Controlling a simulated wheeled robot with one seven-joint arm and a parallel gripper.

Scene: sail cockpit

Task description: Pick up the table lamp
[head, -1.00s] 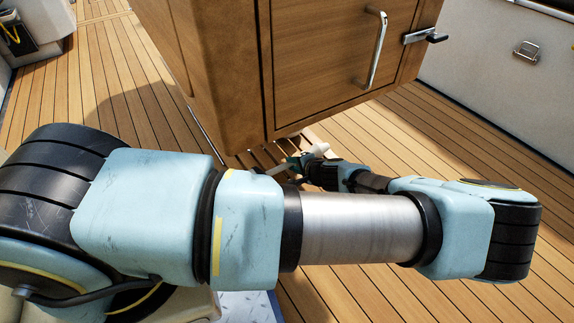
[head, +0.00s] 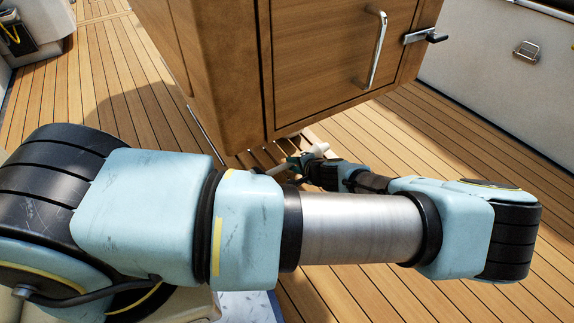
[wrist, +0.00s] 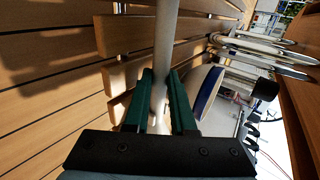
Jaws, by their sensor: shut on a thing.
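The table lamp shows in the wrist view as a pale, slim stem (wrist: 166,45) running up between the green fingers. My gripper (wrist: 160,78) is shut on this stem. In the head view, my gripper (head: 298,163) is low, by the bottom corner of a wooden cabinet. A white piece (head: 319,149), apparently part of the lamp, sticks out on one side of the fingers, and a pale rod (head: 277,169) on the other. My arm hides part of the area below. I cannot make out the lamp's whole shape.
The wooden cabinet (head: 330,60) with a metal handle (head: 376,50) stands just behind my gripper. Wooden slats (wrist: 120,38) lie close by in the wrist view, with a white and blue round thing (wrist: 208,92) beside the fingers. Open plank deck (head: 470,150) lies to the right.

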